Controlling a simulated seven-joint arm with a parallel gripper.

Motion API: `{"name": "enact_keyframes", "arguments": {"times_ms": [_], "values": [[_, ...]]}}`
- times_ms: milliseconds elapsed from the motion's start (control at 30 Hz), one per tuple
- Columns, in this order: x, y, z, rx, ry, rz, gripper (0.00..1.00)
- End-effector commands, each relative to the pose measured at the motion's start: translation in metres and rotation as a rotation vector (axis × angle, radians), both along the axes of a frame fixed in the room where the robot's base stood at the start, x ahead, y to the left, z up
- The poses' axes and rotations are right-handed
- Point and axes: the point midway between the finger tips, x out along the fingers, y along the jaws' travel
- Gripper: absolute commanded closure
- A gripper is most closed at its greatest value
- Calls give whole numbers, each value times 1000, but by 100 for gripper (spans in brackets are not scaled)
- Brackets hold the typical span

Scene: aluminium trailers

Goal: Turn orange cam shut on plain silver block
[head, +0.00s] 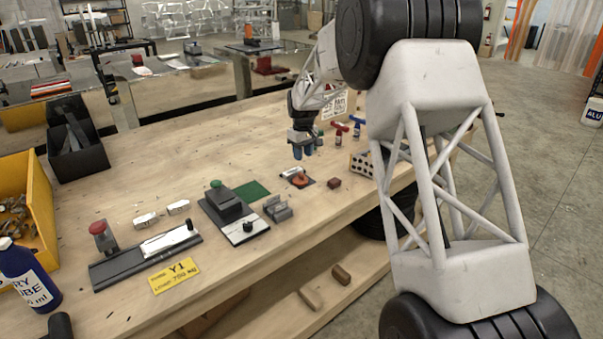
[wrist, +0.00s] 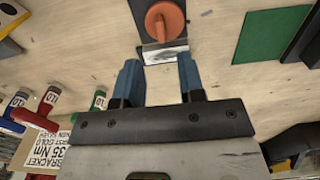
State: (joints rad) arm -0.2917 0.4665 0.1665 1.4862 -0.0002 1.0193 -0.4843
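The orange cam (wrist: 165,20) sits on a dark base plate at the top of the wrist view. A shiny plain silver block (wrist: 166,54) lies against its near side; whether the cam presses on it I cannot tell. In the head view the orange cam (head: 299,180) is on the bench, with the silver block (head: 289,172) beside it. My gripper (wrist: 158,60) is open, its two blue fingers apart with nothing held. In the head view my gripper (head: 303,153) hangs above the bench, just behind the cam.
A green mat (head: 252,190) and a dark clamp fixture (head: 230,210) stand left of the cam. Red, blue and green-handled tools (wrist: 45,105) stand near a label box. Open wood lies behind.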

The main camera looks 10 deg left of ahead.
Motion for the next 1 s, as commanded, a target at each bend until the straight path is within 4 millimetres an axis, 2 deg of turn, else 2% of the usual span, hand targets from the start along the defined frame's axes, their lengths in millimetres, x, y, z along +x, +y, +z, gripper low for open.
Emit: {"name": "enact_keyframes", "arguments": {"times_ms": [167, 667, 1000], "values": [[6, 6, -7, -1, 2, 10, 64], [6, 6, -12, -1, 4, 10, 64], [6, 5, -45, -1, 6, 10, 64]]}}
